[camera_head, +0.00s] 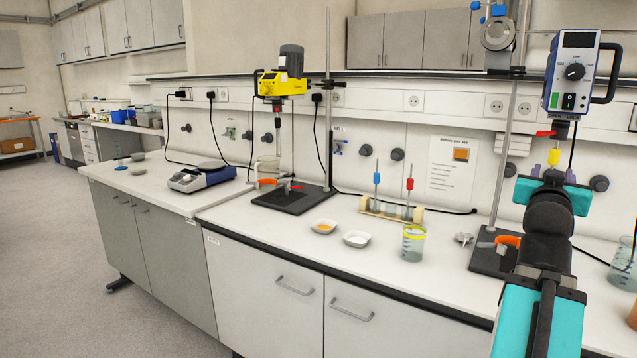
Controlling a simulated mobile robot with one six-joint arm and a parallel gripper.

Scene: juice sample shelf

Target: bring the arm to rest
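My arm, teal and black, reaches up from the lower right of the head view. My gripper (553,178) is at its far end, raised above the right part of the white bench (460,268). It points away from the camera, and the wrist hides most of it. I cannot tell whether its fingers are open or shut, or whether they hold anything. It appears just below a blue and white overhead stirrer (573,72) in the picture; the distance between them is unclear.
A beaker with a yellow rim (413,246), two white dishes (323,227) (356,239) and a rack (391,210) with a blue and a red tool stand left of my arm. A yellow stirrer (283,82) and a hotplate (200,178) are further left. Floor at left is free.

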